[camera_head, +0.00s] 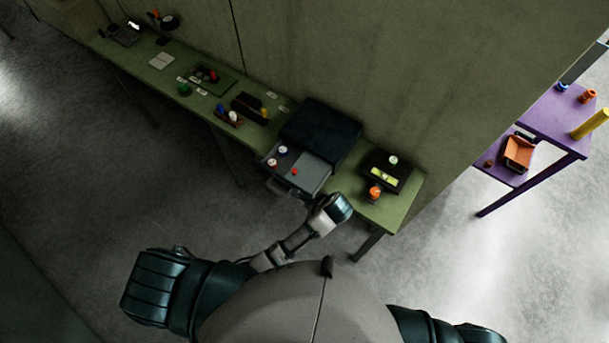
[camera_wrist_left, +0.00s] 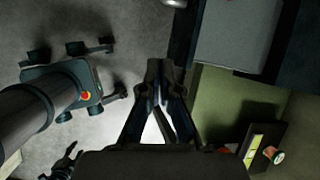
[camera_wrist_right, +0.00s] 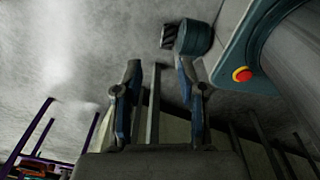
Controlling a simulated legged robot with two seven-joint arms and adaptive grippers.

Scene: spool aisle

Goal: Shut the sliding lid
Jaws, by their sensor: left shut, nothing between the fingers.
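A dark box (camera_head: 322,132) stands on the green table against the wall. A grey panel (camera_head: 309,170) with a red spot and small white-topped things beside it sticks out from the box's front; I cannot tell if this is the sliding lid. The grey panel (camera_wrist_left: 236,38) is also at the top right of the left wrist view. My left gripper (camera_head: 312,197) is just in front of the panel's near edge, and in its wrist view its fingers (camera_wrist_left: 159,68) are together and empty. My right gripper (camera_wrist_right: 160,80) has its fingers apart with nothing between them.
A dark tray (camera_head: 402,178) with a yellow-green block and an orange-topped item (camera_head: 375,193) sit right of the box. Several small things lie along the green table (camera_head: 395,215) to the left. A purple table (camera_head: 545,120) stands far right. The grey floor is open.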

